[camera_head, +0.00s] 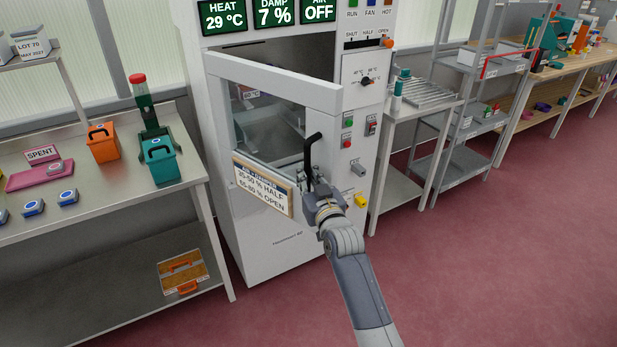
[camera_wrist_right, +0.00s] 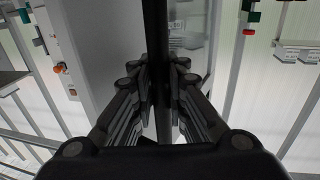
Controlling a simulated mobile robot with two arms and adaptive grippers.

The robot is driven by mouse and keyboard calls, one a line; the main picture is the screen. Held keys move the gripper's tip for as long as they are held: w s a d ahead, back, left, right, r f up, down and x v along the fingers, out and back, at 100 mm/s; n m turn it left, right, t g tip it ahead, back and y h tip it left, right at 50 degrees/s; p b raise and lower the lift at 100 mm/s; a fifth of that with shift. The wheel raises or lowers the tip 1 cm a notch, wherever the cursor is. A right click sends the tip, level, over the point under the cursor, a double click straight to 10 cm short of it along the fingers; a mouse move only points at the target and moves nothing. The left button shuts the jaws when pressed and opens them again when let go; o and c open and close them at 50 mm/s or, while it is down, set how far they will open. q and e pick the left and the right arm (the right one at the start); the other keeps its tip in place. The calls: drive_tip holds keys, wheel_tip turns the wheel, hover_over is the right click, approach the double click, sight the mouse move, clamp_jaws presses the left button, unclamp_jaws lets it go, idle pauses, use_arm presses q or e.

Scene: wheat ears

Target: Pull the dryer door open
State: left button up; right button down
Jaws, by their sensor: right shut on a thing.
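The white dryer (camera_head: 266,238) stands in the middle of the head view. Its door (camera_head: 318,93) has a white frame and a window and stands ajar, swung out at the right, with a dark gap above it. A black bar handle (camera_head: 311,148) is on the door's right side. My right gripper (camera_head: 310,182) is shut on the lower part of the handle. In the right wrist view the fingers (camera_wrist_right: 161,95) close around the black handle bar (camera_wrist_right: 154,35). My left gripper is not in view.
A steel table (camera_head: 95,199) on the left holds an orange box (camera_head: 102,143), a teal box (camera_head: 160,160) and small items. A small steel stand (camera_head: 418,116) and a grey shelf rack (camera_head: 468,125) stand right of the dryer. The red floor (camera_head: 480,270) in front is clear.

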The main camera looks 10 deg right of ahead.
drive_tip(key=shift+d+f, duration=0.3)
drive_tip(key=c, duration=1.7)
unclamp_jaws()
drive_tip(key=shift+o, duration=0.7)
drive_tip(key=shift+s+d+r, duration=0.15)
drive_tip(key=shift+s+r, duration=0.05)
drive_tip(key=shift+r, duration=0.05)
drive_tip(key=s+d, duration=0.1)
drive_tip(key=s, duration=1.1)
drive_tip(key=shift+d, duration=0.4)
drive_tip(key=shift+w, duration=0.1)
